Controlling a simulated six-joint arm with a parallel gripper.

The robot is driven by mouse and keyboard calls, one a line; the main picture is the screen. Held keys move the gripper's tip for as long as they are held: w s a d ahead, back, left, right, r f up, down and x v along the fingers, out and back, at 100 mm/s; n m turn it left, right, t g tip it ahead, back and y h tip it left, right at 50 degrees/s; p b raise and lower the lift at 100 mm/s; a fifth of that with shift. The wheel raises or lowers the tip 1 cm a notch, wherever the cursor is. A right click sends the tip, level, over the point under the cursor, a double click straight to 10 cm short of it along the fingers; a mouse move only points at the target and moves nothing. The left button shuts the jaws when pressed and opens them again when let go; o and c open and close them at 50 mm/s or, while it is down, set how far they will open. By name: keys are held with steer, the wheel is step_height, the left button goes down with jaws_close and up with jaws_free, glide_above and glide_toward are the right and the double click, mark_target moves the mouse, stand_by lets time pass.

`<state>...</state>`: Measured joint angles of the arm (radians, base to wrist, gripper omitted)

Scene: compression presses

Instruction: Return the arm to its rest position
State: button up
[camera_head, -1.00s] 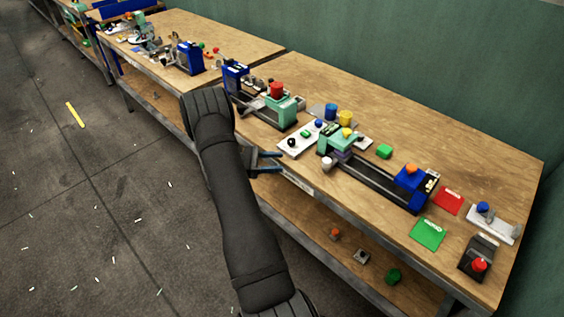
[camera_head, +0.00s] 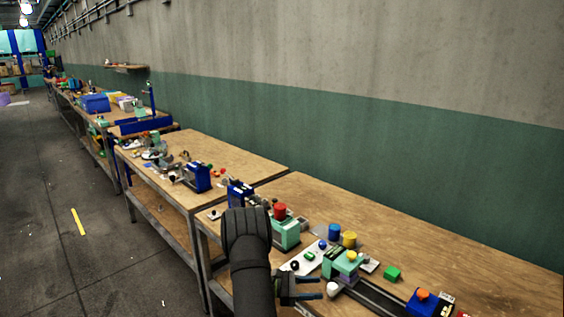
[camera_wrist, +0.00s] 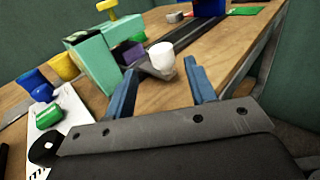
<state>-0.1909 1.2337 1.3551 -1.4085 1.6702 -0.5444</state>
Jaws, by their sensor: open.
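My dark arm covers part of the bench edge in the head view.
Another press with a red cylinder (camera_head: 280,211) stands to the left on the workbench (camera_head: 440,238). The wall (camera_head: 400,130) runs behind. The floor (camera_head: 50,255) at left is mostly clear.

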mark_target(332, 288)
steer(key=shift+s+d, duration=0.1)
steer(key=shift+d, duration=3.05)
